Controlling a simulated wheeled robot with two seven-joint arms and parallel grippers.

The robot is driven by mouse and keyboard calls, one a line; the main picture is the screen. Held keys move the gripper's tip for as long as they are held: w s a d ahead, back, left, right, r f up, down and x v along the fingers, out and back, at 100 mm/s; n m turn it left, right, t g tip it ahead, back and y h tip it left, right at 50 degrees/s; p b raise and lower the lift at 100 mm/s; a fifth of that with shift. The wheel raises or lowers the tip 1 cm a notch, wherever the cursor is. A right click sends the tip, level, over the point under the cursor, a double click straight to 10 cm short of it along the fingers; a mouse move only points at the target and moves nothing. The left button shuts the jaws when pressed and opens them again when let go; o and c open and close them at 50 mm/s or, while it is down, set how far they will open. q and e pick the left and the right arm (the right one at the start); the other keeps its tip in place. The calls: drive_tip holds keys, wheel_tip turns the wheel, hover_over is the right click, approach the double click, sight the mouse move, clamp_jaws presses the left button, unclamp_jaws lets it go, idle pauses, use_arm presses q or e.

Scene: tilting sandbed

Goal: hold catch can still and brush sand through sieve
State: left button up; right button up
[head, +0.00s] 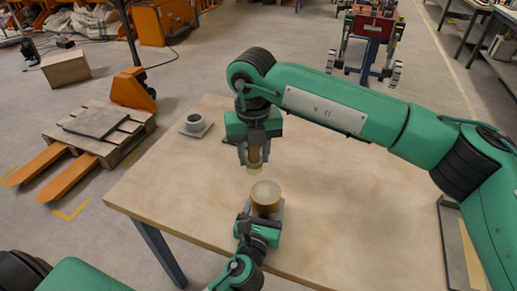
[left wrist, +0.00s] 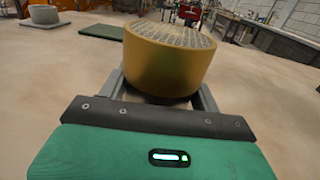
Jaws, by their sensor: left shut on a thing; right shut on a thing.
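A brass-coloured round can (head: 265,207) stands on the table near its front edge. In the left wrist view the can (left wrist: 165,65) has a wire mesh sieve (left wrist: 170,34) across its top. I cannot tell where can and sieve join. My left gripper (head: 266,210) is shut around the can, with a grey finger on each side. My right gripper (head: 255,153) is shut on a brush (head: 254,158) with a light wooden body, held pointing down above and just beyond the can. The brush looks apart from the sieve and is out of the left wrist view.
A grey cup (head: 194,121) stands on a square plate at the table's (head: 160,190) far left. A dark green pad (left wrist: 102,32) lies behind the can, mostly hidden by my right gripper in the head view. The table's middle right is clear beneath my right arm.

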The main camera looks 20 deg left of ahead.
sight(254, 170)
drive_tip(key=shift+f, duration=2.75)
drive_tip(key=shift+d+f, duration=0.45)
drive_tip(key=shift+f, duration=0.1)
drive_tip(key=shift+s+d, duration=0.15)
drive_tip(key=shift+d, duration=1.2)
drive_tip(key=shift+s+d, duration=0.1)
drive_tip(key=shift+d, duration=1.25)
drive_tip(key=shift+c, duration=0.3)
drive_tip(key=shift+a, duration=0.15)
drive_tip(key=shift+c, duration=0.5)
drive_tip(key=shift+w+a, duration=0.15)
drive_tip(key=shift+a, duration=1.4)
drive_tip(key=shift+w+a, duration=0.1)
drive_tip(key=shift+a, duration=1.45)
drive_tip(key=d, duration=0.6)
drive_tip(key=shift+s+d, duration=0.25)
use_arm(q)
drive_tip(key=shift+d, duration=0.1)
use_arm(e)
drive_tip(key=shift+a, duration=0.55)
drive_tip(key=shift+w+a, duration=0.1)
drive_tip(key=shift+a, duration=0.8)
drive_tip(key=shift+w+a+r, duration=0.1)
drive_tip(key=shift+a, duration=0.8)
drive_tip(key=shift+w+a+r, duration=0.1)
drive_tip(key=shift+a, duration=0.8)
drive_tip(key=shift+d+r, duration=0.1)
drive_tip(key=shift+r, duration=3.7)
